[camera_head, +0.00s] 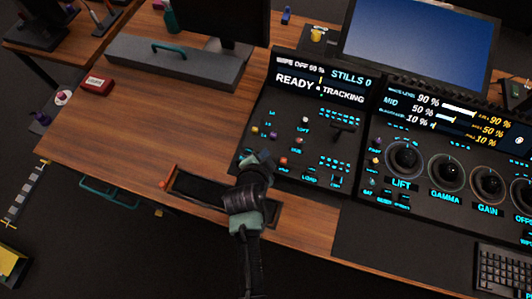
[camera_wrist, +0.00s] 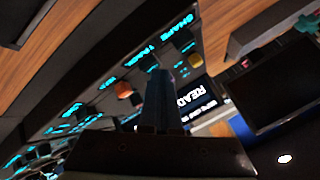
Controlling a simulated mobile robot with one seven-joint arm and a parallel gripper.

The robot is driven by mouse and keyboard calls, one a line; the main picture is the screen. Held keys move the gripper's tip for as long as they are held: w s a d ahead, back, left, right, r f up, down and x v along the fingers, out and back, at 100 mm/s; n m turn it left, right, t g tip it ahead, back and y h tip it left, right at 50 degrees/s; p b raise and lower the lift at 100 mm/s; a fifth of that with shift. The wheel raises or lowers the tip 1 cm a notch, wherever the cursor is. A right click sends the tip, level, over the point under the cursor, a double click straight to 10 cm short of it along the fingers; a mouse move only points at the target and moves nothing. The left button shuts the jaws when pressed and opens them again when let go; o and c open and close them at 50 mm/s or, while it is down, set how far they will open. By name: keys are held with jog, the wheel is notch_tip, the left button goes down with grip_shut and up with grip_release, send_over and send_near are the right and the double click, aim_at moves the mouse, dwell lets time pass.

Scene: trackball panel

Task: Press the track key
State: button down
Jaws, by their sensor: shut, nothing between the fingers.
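The dark control panel (camera_head: 335,192) lies on the wooden desk. My gripper (camera_head: 264,158) is over its lower-left part, with the fingers shut and empty. In the wrist view the shut fingers (camera_wrist: 158,75) point at the panel's rows of keys. A glowing label that seems to read TRACK (camera_wrist: 138,57) is just left of the fingertips. A dark key (camera_wrist: 150,62) is beside this label, close to the fingertips; I cannot tell whether they touch. In the head view my gripper hides this part of the panel.
The panel's screen (camera_head: 320,82) reads READY and TRACKING. An orange key (camera_wrist: 123,90) and other keys are close around the fingers. A lever (camera_head: 343,129) stands to the right, and large trackball rings (camera_head: 404,159) are farther right. Open desk (camera_head: 165,130) is to the left.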

jog(key=shift+r+p, duration=0.7)
jog(key=shift+r, duration=0.2)
notch_tip(320, 180, up, 5)
jog(key=p, duration=0.4)
dwell(0.6)
